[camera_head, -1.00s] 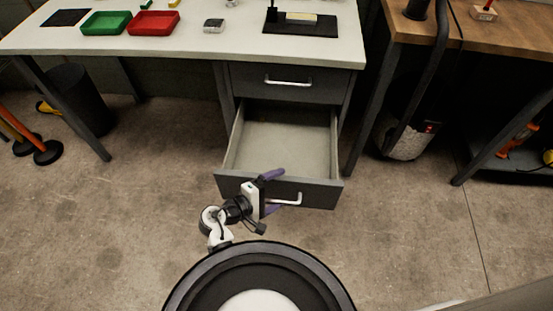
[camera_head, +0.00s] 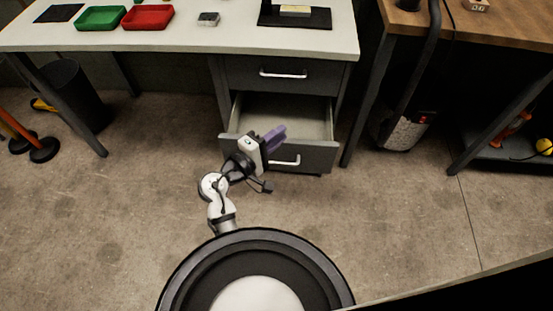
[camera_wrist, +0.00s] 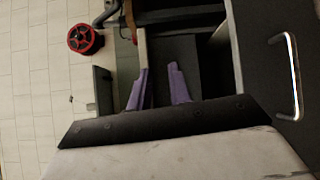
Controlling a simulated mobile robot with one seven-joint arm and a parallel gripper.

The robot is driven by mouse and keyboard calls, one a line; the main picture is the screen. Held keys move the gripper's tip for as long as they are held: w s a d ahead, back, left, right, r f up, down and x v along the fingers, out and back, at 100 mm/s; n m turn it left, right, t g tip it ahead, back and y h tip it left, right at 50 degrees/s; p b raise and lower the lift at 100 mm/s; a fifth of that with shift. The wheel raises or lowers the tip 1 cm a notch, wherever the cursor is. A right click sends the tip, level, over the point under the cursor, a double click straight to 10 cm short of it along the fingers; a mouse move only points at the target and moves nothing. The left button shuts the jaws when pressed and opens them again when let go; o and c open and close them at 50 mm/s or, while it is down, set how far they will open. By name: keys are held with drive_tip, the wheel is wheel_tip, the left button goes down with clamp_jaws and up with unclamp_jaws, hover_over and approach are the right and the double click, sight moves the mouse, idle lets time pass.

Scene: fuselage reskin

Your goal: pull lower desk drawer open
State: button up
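The lower desk drawer (camera_head: 318,158) stands part open below the shut upper drawer (camera_head: 250,72) in the head view. Its pale inside shows, and its bar handle (camera_head: 287,162) is on the dark front. My gripper (camera_head: 274,139) is above and in front of the drawer front, with purple fingers over its top edge, off the handle. In the wrist view the purple fingers (camera_wrist: 159,82) are apart with nothing between them. A bar handle (camera_wrist: 292,76) on a dark panel lies to their right; I cannot tell which drawer it belongs to.
The white desktop (camera_head: 190,38) holds a green tray (camera_head: 101,18), a red tray (camera_head: 147,17) and a dark mat. A desk leg (camera_head: 70,110) and black bin (camera_head: 75,95) stand left. A wooden bench (camera_head: 480,30) is right. Floor in front is clear.

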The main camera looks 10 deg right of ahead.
drive_tip(key=w+d+f+n+t+y+p, duration=0.1)
drive_tip(key=w+d+f+n+t+y, duration=0.5)
drive_tip(key=w+n+t+y, duration=0.45)
drive_tip(key=s+d+f+n+g+y+p, duration=0.1)
drive_tip(key=s+d+f+n+g+y, duration=0.15)
drive_tip(key=s+f+g+y, duration=0.85)
drive_tip(key=w+a+f+t, duration=0.1)
drive_tip(key=w+a, duration=0.1)
drive_tip(key=w+a+f+t+y, duration=0.1)
drive_tip(key=a+t, duration=0.1)
drive_tip(key=w+a+f+t, duration=0.1)
drive_tip(key=w+a+f, duration=0.1)
drive_tip(key=a, duration=0.1)
drive_tip(key=shift+w+a+f+n+t+p, duration=0.1)
drive_tip(key=shift+w+n+t+p, duration=0.2)
drive_tip(key=shift+n+p, duration=0.1)
clamp_jaws()
